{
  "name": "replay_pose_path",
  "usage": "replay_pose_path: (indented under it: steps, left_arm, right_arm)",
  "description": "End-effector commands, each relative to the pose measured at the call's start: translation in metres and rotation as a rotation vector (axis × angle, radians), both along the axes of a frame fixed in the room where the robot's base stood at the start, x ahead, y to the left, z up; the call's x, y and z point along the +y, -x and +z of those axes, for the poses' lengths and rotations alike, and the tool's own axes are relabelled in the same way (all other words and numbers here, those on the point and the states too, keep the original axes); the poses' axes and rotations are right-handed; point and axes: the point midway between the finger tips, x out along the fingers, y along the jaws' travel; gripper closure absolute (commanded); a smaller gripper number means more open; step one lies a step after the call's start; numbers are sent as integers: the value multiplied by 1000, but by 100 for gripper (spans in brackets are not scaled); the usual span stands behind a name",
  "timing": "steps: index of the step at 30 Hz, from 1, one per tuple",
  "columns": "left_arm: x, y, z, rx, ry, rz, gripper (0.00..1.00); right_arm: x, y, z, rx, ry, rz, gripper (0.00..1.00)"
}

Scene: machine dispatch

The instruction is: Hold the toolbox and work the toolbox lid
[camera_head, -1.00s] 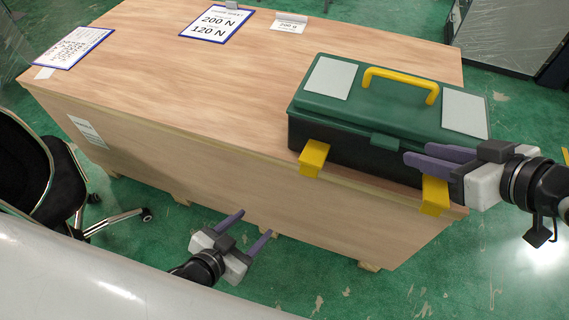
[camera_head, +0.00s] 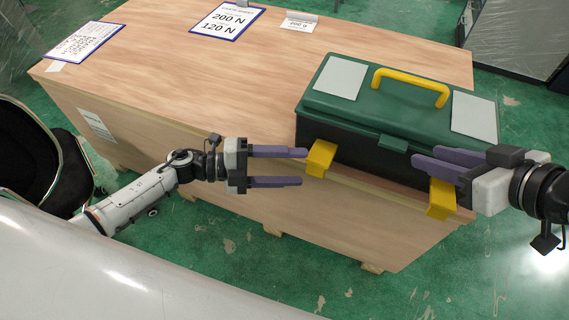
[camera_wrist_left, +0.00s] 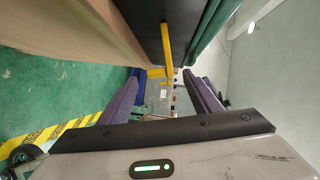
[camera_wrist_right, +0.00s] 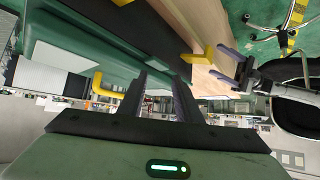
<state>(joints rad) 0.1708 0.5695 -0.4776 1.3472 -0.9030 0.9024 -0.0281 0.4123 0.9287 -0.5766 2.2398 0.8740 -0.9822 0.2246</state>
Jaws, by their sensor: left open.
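The toolbox (camera_head: 360,160) has a black body, a green lid (camera_head: 400,95), a yellow handle (camera_head: 411,84) and a green front latch (camera_head: 392,144). The lid looks closed. A left yellow bracket (camera_head: 320,157) and a right yellow bracket (camera_head: 441,199) sit at the crate's front edge against the toolbox. My left gripper (camera_head: 304,167) is open and empty, its fingertips just left of the left bracket; a yellow bracket (camera_wrist_left: 166,45) shows ahead between its fingers. My right gripper (camera_head: 424,161) is at the toolbox's right front; its fingers (camera_wrist_right: 160,82) are apart with nothing visible between them.
The toolbox stands on the right end of a large wooden crate (camera_head: 200,80). Signs (camera_head: 226,20) and a clipboard sheet (camera_head: 84,42) lie at its back and left. A black chair (camera_head: 30,165) stands at the left. The crate's middle top is clear.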

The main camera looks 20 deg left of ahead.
Motion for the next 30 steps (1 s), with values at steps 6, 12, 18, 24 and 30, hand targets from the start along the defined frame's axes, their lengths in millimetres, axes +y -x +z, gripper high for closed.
replay_pose_path:
  steps: [6, 12, 18, 24, 30]
  left_arm:
    - [-38, -15, -3, 0, 7, 0, 42]
    - [-66, -27, -7, 1, 5, 2, 42]
    - [-80, -33, -10, 2, 4, 2, 42]
    - [-82, -34, -10, 2, 3, 3, 42]
    - [-82, -34, -10, 2, 3, 3, 57]
  right_arm:
    - [0, 0, 0, 0, 0, 0, 69]
    - [0, 0, 0, 0, 0, 0, 69]
    - [0, 0, 0, 0, 0, 0, 69]
    - [0, 0, 0, 0, 0, 0, 69]
    - [0, 0, 0, 0, 0, 0, 69]
